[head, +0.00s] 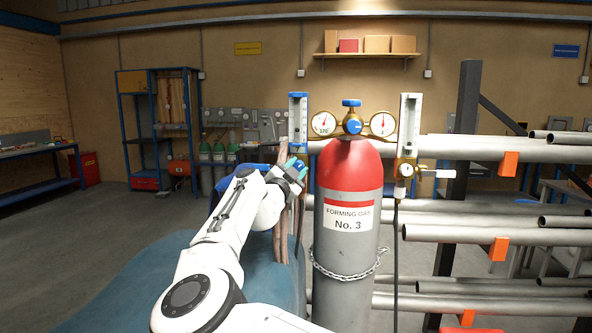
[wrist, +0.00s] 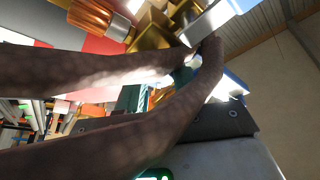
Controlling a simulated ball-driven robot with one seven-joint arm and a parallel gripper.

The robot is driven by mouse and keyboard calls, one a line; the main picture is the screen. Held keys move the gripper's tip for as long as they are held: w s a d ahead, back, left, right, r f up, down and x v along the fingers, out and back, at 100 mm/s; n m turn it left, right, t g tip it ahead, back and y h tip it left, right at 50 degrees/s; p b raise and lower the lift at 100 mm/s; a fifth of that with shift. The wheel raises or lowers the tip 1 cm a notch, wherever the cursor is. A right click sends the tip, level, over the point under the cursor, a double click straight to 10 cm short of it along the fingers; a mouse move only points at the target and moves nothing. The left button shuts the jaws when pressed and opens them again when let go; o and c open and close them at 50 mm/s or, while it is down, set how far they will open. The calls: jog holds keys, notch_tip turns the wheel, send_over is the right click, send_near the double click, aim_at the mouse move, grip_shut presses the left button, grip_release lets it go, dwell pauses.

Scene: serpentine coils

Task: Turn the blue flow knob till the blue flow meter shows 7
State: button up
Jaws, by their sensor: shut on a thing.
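The blue flow meter (head: 298,120) is an upright clear tube with blue ends, left of the red-topped cylinder in the head view. Its scale is too small to read. My gripper (head: 296,167) is at the foot of this meter, shut on the blue flow knob (head: 300,164), which is mostly hidden by the fingers. In the wrist view my gripper (wrist: 160,88) shows teal fingers beside brass fittings, partly covered by brown hoses (wrist: 100,70). The fingers' hold on the knob is hidden there.
The grey and red gas cylinder (head: 345,250) stands chained right of my gripper. Pipe racks (head: 480,220) fill the right. Brown hoses (head: 282,215) hang close below my gripper.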

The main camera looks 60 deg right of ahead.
jog(key=o, duration=1)
jog(key=shift+o, duration=0.2)
jog(key=shift+a, duration=0.1)
jog(key=b+v, duration=0.2)
jog(key=v, duration=0.8)
jog(key=shift+a+f+b, duration=0.25)
jog(key=shift+a+b, duration=0.05)
jog(key=shift+b, duration=0.1)
